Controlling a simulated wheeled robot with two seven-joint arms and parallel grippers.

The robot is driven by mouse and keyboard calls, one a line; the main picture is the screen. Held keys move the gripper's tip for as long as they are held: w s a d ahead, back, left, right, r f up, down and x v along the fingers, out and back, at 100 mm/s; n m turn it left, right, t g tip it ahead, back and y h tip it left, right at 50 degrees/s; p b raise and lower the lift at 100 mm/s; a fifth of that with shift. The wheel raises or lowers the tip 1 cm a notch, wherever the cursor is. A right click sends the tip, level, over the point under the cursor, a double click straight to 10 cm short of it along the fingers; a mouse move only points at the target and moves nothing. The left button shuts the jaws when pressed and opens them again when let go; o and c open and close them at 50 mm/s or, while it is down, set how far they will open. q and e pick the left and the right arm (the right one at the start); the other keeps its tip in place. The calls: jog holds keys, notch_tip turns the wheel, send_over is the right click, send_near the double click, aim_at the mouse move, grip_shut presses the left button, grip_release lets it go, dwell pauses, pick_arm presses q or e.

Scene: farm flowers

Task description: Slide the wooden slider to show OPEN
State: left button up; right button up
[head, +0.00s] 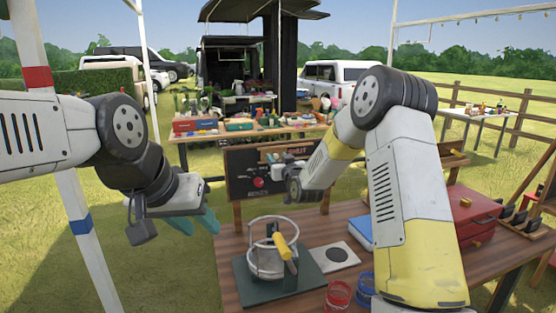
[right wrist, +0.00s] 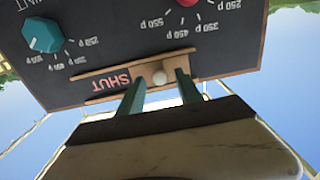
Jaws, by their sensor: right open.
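The dark board (head: 240,178) stands behind the table with the wooden slider in its upper part. In the right wrist view, which is upside down, the wooden slider (right wrist: 145,73) with a pale round knob (right wrist: 160,77) sits between wooden rails. The red word SHUT (right wrist: 110,82) shows beside it; OPEN is not visible. My right gripper (right wrist: 157,88) is open, with one teal finger on each side of the knob; contact cannot be told. In the head view it is at the board, its fingers hard to see. My left gripper (head: 195,221) is open and empty, left of the table.
The board also bears a teal dial (right wrist: 43,36) and a red dial (right wrist: 186,2).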

jog(key=shift+w, duration=0.1)
grip_shut()
dwell(1.4)
